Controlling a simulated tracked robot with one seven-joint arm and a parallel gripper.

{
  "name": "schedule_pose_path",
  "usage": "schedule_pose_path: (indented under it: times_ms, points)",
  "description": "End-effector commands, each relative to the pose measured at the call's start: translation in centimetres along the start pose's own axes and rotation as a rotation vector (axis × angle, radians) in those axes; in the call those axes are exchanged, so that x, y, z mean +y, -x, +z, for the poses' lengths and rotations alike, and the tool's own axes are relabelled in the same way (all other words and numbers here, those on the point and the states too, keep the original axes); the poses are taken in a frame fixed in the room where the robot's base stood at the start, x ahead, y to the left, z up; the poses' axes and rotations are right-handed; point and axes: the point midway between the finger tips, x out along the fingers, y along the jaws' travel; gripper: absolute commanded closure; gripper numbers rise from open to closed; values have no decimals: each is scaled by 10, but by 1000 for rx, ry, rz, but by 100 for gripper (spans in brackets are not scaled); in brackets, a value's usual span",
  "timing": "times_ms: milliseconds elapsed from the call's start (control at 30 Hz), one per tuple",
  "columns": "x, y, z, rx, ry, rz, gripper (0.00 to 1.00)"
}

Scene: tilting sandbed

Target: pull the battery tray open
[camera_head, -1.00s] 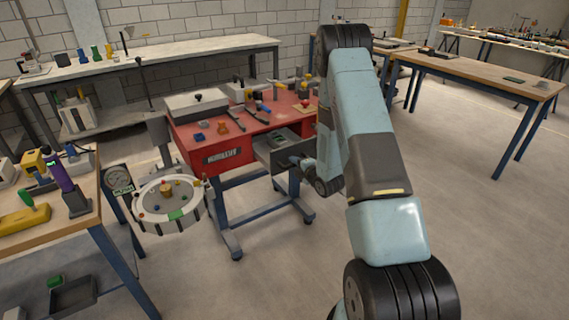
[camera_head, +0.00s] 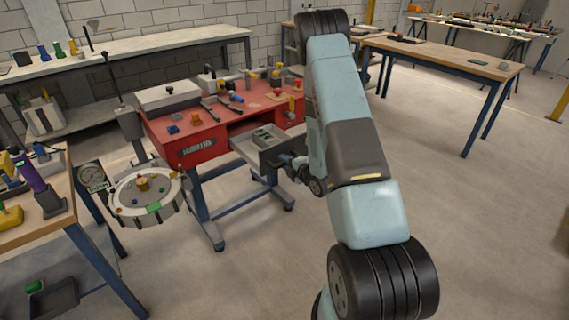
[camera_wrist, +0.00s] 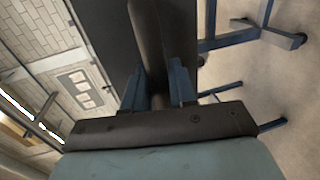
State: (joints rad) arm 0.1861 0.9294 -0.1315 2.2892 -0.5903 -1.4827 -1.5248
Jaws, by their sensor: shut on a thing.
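The battery tray (camera_head: 258,148) is a grey drawer in the front of the red bench (camera_head: 205,149). It stands partly pulled out, and grey contents show inside it. My gripper (camera_head: 291,162) is at the tray's front face, partly hidden by my own arm. In the wrist view my gripper (camera_wrist: 157,88) has its two blue fingers closed on either side of a dark upright handle bar (camera_wrist: 150,40). The bar stands in front of the dark tray front. The exact contact at the fingertips is hard to see.
A round white dial table (camera_head: 146,198) stands left of the bench. A wooden table (camera_head: 30,212) is at the near left. Tools and small parts lie on the red bench top. The floor (camera_head: 480,220) on the right is clear.

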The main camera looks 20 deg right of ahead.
Motion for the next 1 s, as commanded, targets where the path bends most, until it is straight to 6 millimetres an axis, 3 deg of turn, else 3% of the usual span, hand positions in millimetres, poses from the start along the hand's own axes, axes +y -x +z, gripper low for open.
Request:
schedule_pose_path:
  times_ms: [33,67,233,500,633,1000]
  points:
    - [-5,2,1,-4,-2,-12,100]
    - [-5,1,1,-4,-2,-12,72]
    - [-3,0,0,-2,-1,-8,56]
    - [-1,1,-1,1,0,-3,56]
    - [-1,10,-1,1,0,-4,56]
    - [-2,78,-1,-2,-2,-6,56]
